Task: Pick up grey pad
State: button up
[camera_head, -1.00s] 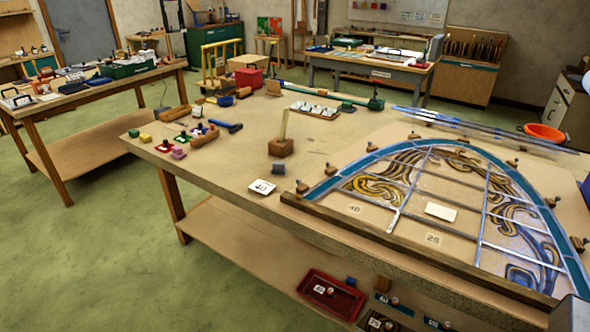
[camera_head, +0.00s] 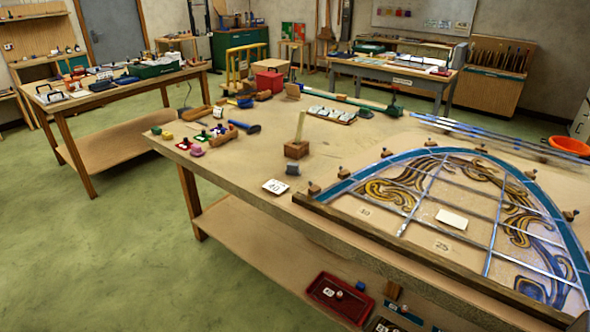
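A small grey block (camera_head: 293,168), which looks like the grey pad, sits on the big workbench (camera_head: 245,180). It is just in front of a brown wooden block (camera_head: 297,149) with an upright stick, and behind a white numbered card (camera_head: 276,186). Its top and front face show clear of cover. My gripper is not in view.
The leaded panel (camera_head: 400,191) with its blue curved border fills the bench's right side, with a dark wooden bar (camera_head: 400,246) along its front. Small coloured blocks and a blue-handled tool (camera_head: 245,127) lie to the left. A red tray (camera_head: 340,297) is on the lower shelf. Green floor is clear at left.

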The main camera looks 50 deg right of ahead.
aim_at(293, 168)
jog(key=u, duration=0.05)
jog(key=i, duration=0.95)
jog(key=z, duration=0.05)
